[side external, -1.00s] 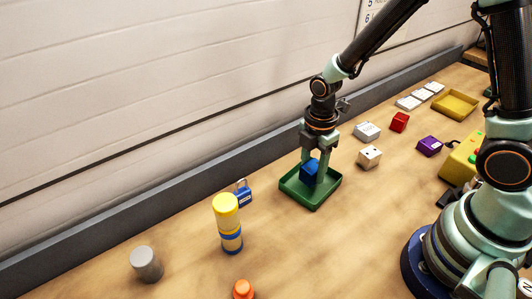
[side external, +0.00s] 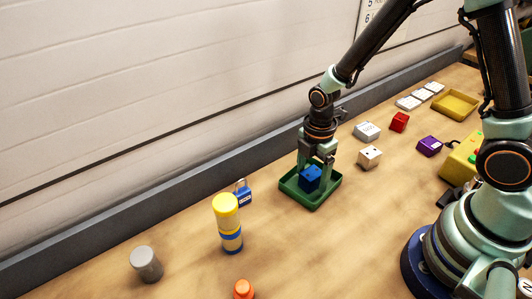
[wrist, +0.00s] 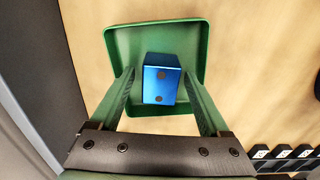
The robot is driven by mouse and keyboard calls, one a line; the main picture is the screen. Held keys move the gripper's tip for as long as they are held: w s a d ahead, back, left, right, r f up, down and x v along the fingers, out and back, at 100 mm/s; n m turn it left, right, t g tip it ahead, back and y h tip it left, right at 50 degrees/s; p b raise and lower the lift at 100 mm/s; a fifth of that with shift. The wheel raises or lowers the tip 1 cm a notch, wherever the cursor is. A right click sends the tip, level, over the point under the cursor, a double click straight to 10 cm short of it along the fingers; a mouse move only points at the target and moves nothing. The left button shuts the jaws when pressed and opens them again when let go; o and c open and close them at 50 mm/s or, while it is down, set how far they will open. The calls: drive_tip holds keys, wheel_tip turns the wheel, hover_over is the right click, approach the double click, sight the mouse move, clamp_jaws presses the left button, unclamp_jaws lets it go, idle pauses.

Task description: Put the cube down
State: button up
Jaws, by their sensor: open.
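The blue cube (side external: 310,178) sits in the green tray (side external: 324,201). In the wrist view the cube (wrist: 161,79) shows two dark dots on its near face and lies inside the tray (wrist: 124,48). My gripper (side external: 314,172) is just above the tray with its fingers on either side of the cube. The wrist view shows my gripper (wrist: 161,86) open, with a gap between each finger and the cube.
A padlock (side external: 243,195) and a yellow-and-blue stack (side external: 228,222) stand left of the tray. A white die (side external: 369,157), a red cube (side external: 399,122) and a purple block (side external: 429,146) lie to the right. A grey wall edge runs behind.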

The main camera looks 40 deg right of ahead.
wheel_tip(320, 180, up, 12)
wheel_tip(320, 180, up, 7)
drive_tip(key=m+t, duration=0.2)
drive_tip(key=m, duration=0.5)
hover_over(312, 172)
drive_tip(key=s+d, duration=0.2)
drive_tip(key=s+d+r+m+t, duration=0.3)
drive_tip(key=r+m, duration=0.1)
drive_tip(key=m, duration=0.7)
drive_tip(key=shift+r+t, duration=0.3)
drive_tip(key=shift+r, duration=0.05)
